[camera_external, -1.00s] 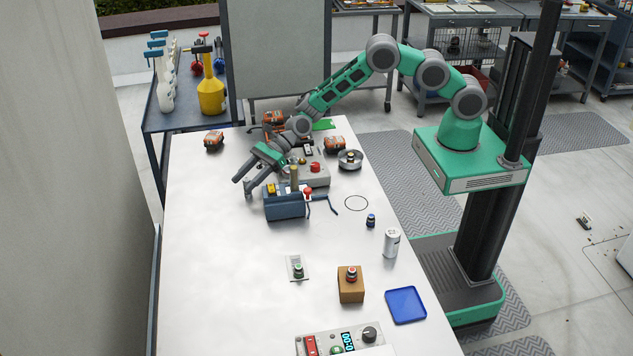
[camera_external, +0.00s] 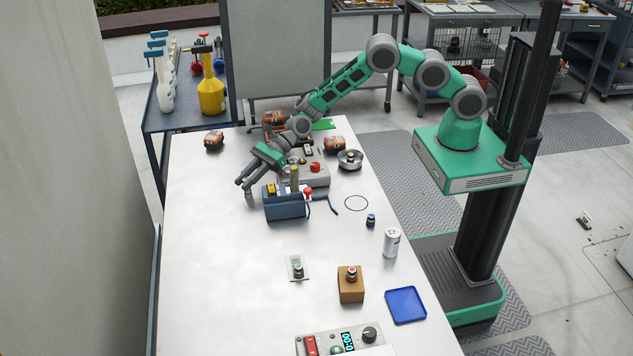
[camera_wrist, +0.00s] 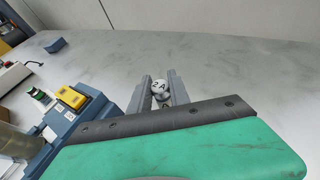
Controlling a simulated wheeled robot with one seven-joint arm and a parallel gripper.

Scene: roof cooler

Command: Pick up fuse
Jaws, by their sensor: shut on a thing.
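The fuse (camera_wrist: 160,88) shows in the wrist view as a small, pale, round end with dark "2A" lettering. It sits between the two grey fingers of my gripper (camera_wrist: 163,91), which are shut on it. In the external view my gripper (camera_external: 246,189) is low over the far left part of the table, just left of a blue box (camera_external: 285,208). The fuse cannot be made out in that view.
The blue box, with a yellow block (camera_wrist: 72,97) on it, stands close beside my gripper. A grey control box (camera_external: 318,176) with a red button is behind it. A cardboard box (camera_external: 351,291) and blue tray (camera_external: 405,305) are nearer. The table's left side is clear.

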